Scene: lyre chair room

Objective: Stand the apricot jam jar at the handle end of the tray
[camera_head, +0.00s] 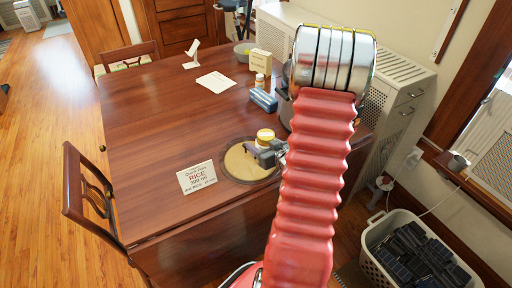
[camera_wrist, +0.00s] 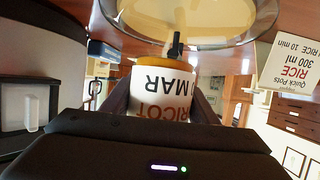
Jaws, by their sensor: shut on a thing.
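The apricot jam jar (camera_head: 265,136) has a yellow-orange top in the head view. In the wrist view the jar (camera_wrist: 165,90) shows a white label, its lettering upside down in the picture. My gripper (camera_head: 268,154) is shut on it, with dark fingers on both sides of the jar in the wrist view (camera_wrist: 163,103). The round tan tray (camera_head: 240,166) with a dark rim lies on the table; the jar is at its far right part. The tray's rim also shows in the wrist view (camera_wrist: 230,42), beside a small dark upright piece (camera_wrist: 176,45). Whether the jar touches the tray cannot be told.
Behind are a blue case (camera_head: 263,100), a small bottle (camera_head: 260,81), a cream box (camera_head: 261,63) and a bowl (camera_head: 243,51). The table's left part (camera_head: 145,125) is clear. My arm hides the right side.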

